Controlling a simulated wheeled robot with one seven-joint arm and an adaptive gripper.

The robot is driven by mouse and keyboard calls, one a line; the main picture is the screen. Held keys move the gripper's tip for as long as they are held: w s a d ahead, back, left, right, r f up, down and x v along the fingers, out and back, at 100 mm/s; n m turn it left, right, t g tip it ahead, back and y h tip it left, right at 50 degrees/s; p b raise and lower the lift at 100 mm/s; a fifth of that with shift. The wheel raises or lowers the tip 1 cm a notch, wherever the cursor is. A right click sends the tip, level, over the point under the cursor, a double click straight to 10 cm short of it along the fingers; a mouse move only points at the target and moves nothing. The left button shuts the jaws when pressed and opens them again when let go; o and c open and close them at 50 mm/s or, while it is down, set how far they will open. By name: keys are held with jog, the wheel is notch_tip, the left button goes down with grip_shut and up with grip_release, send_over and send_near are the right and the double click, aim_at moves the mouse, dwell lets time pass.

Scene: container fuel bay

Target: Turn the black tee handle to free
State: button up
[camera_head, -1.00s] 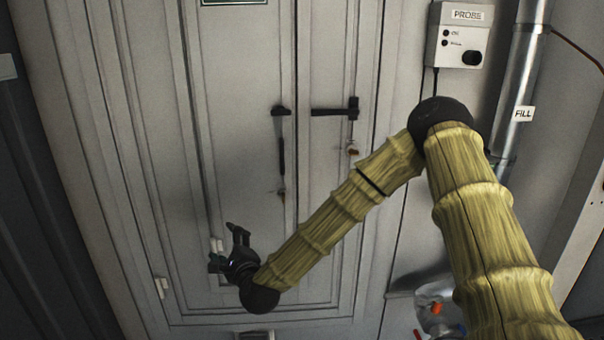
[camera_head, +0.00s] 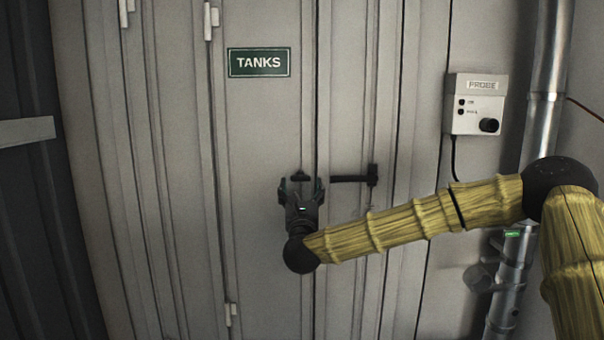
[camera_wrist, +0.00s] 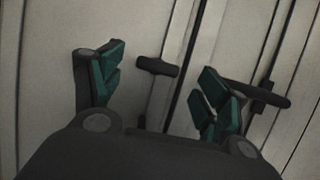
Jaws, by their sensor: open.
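A black tee handle (camera_head: 299,176) is on the left door leaf, partly hidden behind my gripper in the head view. In the wrist view its short crossbar (camera_wrist: 157,67) lies across the gap between the fingers, with a dark stem running down. My gripper (camera_head: 303,187) is open and empty, pointing up at the door just below the crossbar. Its green-padded fingers show apart in the wrist view (camera_wrist: 162,72). I cannot tell whether it touches the handle. A second black handle (camera_head: 348,179) lies level on the right leaf, with an upright end piece at its right.
A green TANKS sign (camera_head: 259,62) is above on the left leaf. A grey PROBE box (camera_head: 475,104) with a black knob and hanging cable is to the right, beside a metal pipe (camera_head: 545,75). White hinges (camera_head: 230,315) line the left leaf. The door surface left of my gripper is clear.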

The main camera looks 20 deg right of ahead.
aim_at(301, 179)
jog(key=shift+p+x, duration=0.8)
jog(key=shift+x, duration=2)
jog(key=shift+w+f, duration=0.1)
jog(key=c, duration=1)
